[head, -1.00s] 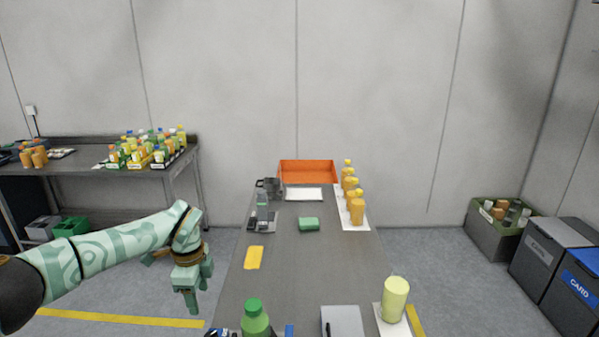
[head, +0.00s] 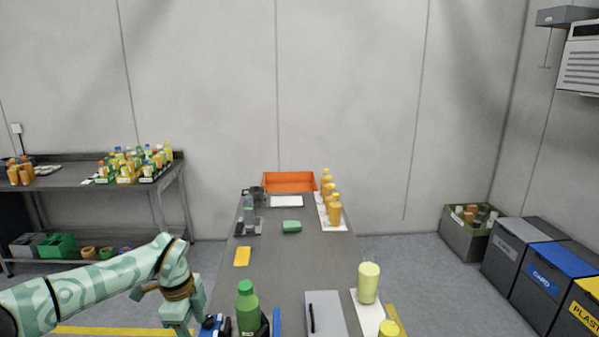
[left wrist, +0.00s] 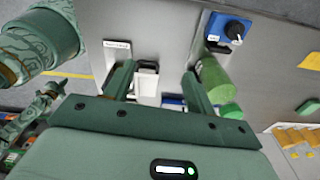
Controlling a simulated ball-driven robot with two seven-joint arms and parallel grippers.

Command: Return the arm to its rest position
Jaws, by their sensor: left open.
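My left arm (head: 95,285) is pale green with darker swirls and reaches in from the left in the head view. Its left gripper (head: 184,328) points down beside the near left edge of the grey table (head: 300,258); the fingertips are cut off by the frame bottom. In the left wrist view the left gripper (left wrist: 158,78) is open, its two fingers apart. A black and white item (left wrist: 147,80) shows between the fingers; it appears to be beyond them, not held. My right gripper is not in view.
A green bottle (head: 246,305) and a blue device (head: 210,324) stand near the gripper. A side bench (head: 70,180) with bottles stands at the back left. Bins (head: 545,278) are at the right.

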